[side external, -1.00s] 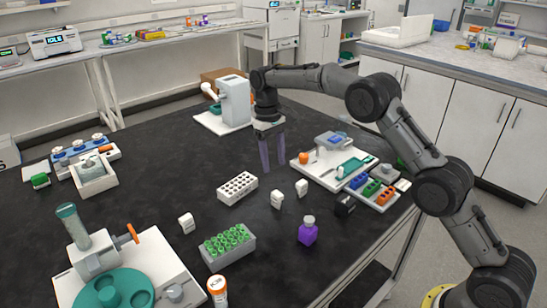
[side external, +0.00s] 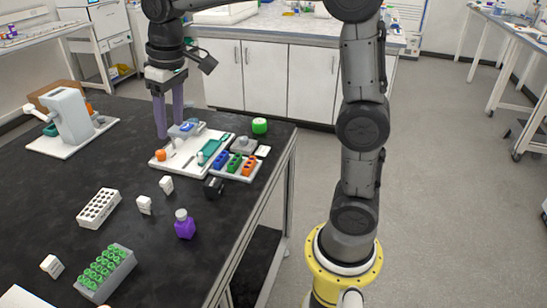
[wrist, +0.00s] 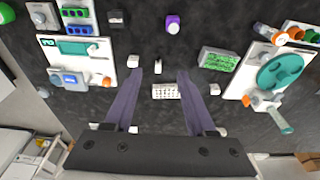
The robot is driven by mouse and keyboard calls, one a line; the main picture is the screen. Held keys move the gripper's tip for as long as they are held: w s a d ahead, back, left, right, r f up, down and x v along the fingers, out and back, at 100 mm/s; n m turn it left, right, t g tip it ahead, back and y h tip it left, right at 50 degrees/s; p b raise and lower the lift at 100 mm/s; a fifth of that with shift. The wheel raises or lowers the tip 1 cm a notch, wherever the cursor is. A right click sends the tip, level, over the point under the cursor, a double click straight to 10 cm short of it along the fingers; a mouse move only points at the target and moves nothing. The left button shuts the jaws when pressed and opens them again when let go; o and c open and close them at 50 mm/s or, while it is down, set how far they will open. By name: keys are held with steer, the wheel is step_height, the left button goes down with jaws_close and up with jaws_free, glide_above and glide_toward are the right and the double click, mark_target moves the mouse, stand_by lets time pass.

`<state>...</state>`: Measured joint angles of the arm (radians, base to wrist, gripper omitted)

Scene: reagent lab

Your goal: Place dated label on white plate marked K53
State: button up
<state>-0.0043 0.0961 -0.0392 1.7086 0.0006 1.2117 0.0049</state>
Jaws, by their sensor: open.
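My gripper (side external: 170,130) is open and empty, fingers pointing down above the black table beside the far-left edge of a white board. The wrist view shows its two purple-grey fingers (wrist: 160,76) apart, with bare table and a white rack beyond them. I cannot make out any date or K53 marking, so I cannot tell which thing is the dated label or which is the plate. Small white blocks stand on the table: one (side external: 167,184), another (side external: 144,205) and a third (side external: 52,266). A small flat white square (side external: 262,151) lies beside the coloured blocks.
The white board (side external: 222,140) carries a grey device (side external: 185,129) and a teal tray. Beside it are blue, green and orange blocks (side external: 248,166), a black item (side external: 214,187) and a purple bottle (side external: 185,226). A white rack (side external: 98,208) and green-tube rack (side external: 106,270) stand left.

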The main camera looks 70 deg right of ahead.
steer(key=s+f+t, duration=0.1)
steer(key=s+f, duration=0.1)
steer(key=s, duration=0.8)
steer(key=s+f+t, duration=0.2)
steer(key=s, duration=0.9)
steer(key=shift+f+t, duration=0.15)
steer(key=shift+t, duration=0.15)
steer(key=o, duration=0.3)
steer(key=shift+s+d+f, duration=0.1)
steer(key=shift+s+f, duration=0.25)
steer(key=shift+s, duration=0.1)
steer(key=shift+o, duration=0.2)
